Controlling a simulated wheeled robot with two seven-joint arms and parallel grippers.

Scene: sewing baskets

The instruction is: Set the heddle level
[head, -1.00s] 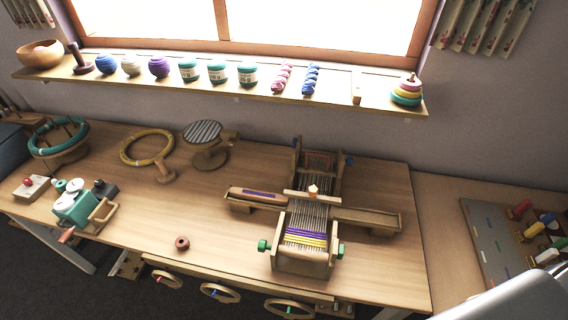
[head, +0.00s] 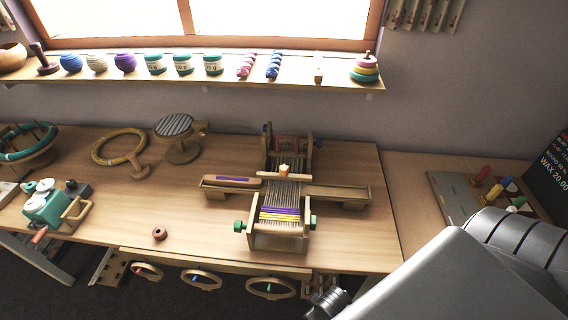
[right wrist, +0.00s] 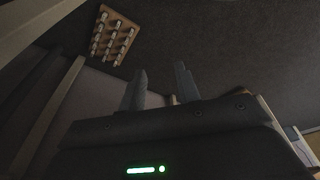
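The small wooden loom (head: 278,242) stands on the table in the head view, with purple and yellow weaving (head: 280,214) at its near end. The heddle appears to be the pale bar (head: 302,179) across the warp threads, with a small light knob (head: 285,169) at its middle. Whether the bar is level I cannot tell. My right gripper (right wrist: 162,86) shows in the right wrist view with its two fingers apart and nothing between them, over dark floor and away from the loom. My grey right arm fills the lower right of the head view. My left gripper is not in view.
Hoops hang below the front edge. A grey board (head: 452,203) with coloured pieces lies on the right table. A peg rack (right wrist: 113,38) shows in the right wrist view.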

